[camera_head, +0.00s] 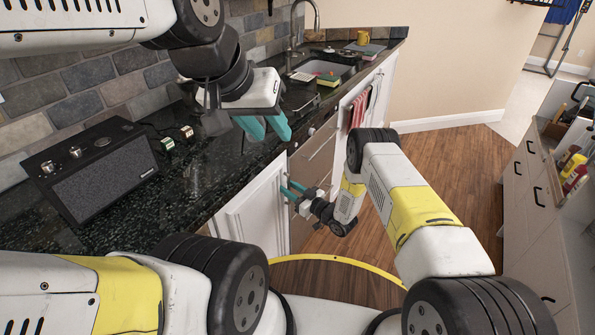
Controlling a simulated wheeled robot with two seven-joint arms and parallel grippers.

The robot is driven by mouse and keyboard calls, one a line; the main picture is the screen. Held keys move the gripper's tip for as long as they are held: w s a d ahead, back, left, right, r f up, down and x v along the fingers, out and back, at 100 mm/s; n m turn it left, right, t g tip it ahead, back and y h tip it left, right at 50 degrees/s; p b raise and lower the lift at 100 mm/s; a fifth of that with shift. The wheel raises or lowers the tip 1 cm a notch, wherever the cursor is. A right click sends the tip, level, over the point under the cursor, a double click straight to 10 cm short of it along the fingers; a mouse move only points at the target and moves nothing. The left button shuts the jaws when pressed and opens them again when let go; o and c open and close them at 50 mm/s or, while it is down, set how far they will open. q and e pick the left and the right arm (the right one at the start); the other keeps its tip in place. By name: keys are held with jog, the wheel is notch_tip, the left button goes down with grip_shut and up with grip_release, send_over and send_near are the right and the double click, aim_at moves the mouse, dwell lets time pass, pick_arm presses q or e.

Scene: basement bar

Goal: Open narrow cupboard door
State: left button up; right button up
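The white cupboard door (255,213) is under the dark counter, in the lower middle of the head view. It has a raised panel. I cannot tell if it is ajar. My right gripper (291,190) is low by the door's right edge, with its teal fingertips pointing at the cupboard front. A small gap shows between its fingers, but whether they touch or hold the door edge is unclear. My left gripper (265,128) is above the counter's front edge. Its teal fingers are apart with nothing between them.
A black radio (105,180) stands on the counter (200,180) at left. A metallic appliance front (315,160) is right of the door. Farther back are a sink (325,68) and a red towel (360,108). Grey drawers (535,180) stand at right, with wooden floor (455,155) between.

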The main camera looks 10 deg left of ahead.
grip_shut()
dwell(1.5)
